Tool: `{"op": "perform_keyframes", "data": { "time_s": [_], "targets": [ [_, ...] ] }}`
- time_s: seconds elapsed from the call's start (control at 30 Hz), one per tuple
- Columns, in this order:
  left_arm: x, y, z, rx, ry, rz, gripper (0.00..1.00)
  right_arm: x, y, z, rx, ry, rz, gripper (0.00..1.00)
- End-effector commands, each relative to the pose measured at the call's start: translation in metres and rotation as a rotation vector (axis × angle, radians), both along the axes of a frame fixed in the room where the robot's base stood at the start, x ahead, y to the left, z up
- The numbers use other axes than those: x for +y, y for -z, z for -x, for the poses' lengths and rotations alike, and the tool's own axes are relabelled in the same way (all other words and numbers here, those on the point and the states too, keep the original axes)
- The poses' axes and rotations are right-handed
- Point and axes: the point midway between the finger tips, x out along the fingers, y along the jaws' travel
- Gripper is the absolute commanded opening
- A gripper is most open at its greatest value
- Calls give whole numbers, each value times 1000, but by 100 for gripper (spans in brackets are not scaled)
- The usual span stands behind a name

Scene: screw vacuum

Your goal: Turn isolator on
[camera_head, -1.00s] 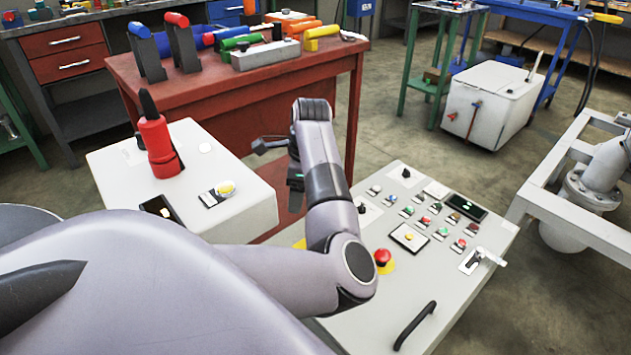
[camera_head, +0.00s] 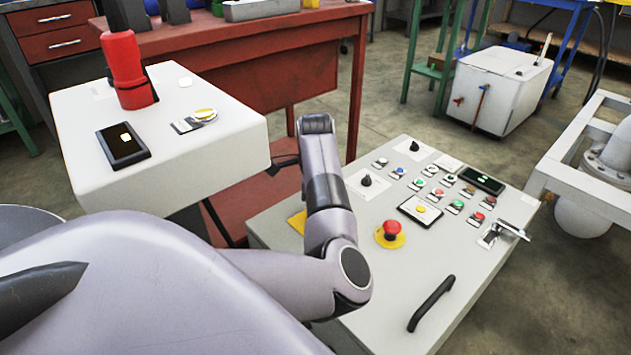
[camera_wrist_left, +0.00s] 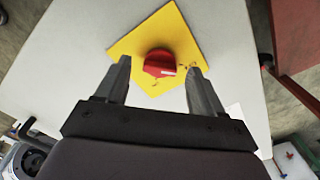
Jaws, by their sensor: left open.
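The isolator is a red rotary knob (camera_wrist_left: 160,63) with a white mark, on a yellow square plate (camera_wrist_left: 178,32) in the left wrist view. In the head view, only part of the yellow plate (camera_head: 298,222) shows at the control panel's left side; my arm hides the knob. My left gripper (camera_wrist_left: 157,69) is open and empty, pointing at the plate. The knob appears between its fingertips, nearer the left one in the picture; I cannot tell how far beyond the tips it lies. In the head view this gripper is mostly hidden behind my forearm. My right gripper is not in view.
The grey control panel (camera_head: 375,285) has several buttons, a red emergency stop (camera_head: 391,230) on yellow, a black handle (camera_head: 431,303) and a metal lever (camera_head: 505,233). A white box (camera_head: 90,108) with a red device (camera_head: 125,68) stands left. A red workbench (camera_head: 270,58) stands behind.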

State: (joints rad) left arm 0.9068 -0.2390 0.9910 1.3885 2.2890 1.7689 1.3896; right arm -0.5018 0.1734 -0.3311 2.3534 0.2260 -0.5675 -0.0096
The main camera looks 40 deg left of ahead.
Motion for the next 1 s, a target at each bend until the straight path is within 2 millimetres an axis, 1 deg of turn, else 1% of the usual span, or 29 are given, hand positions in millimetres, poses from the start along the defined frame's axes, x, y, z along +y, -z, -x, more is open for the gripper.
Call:
{"op": "perform_keyframes", "data": {
  "time_s": [0.03, 0.1, 0.4, 0.43, 0.47, 0.5, 0.6, 0.83, 1.0],
  "targets": [
    [0, 8, 1, 2, 0, -2, 68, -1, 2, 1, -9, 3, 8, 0],
    [0, 12, 0, 0, 0, -1, 68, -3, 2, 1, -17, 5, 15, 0],
    [0, 14, 0, -2, 0, -1, 68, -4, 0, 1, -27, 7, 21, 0],
    [0, 14, 0, -2, 0, -1, 65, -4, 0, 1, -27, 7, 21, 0],
    [0, 14, 0, -1, 0, -1, 55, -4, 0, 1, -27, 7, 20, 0],
    [0, 14, 0, 0, 0, -1, 42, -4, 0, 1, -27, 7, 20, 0],
    [0, 14, 0, 0, 0, -1, 12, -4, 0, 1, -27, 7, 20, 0],
    [0, 13, 0, 0, 9, -1, 12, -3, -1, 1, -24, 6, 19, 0],
    [0, 13, 0, 1, 59, 0, 12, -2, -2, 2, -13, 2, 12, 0]
  ]
}}
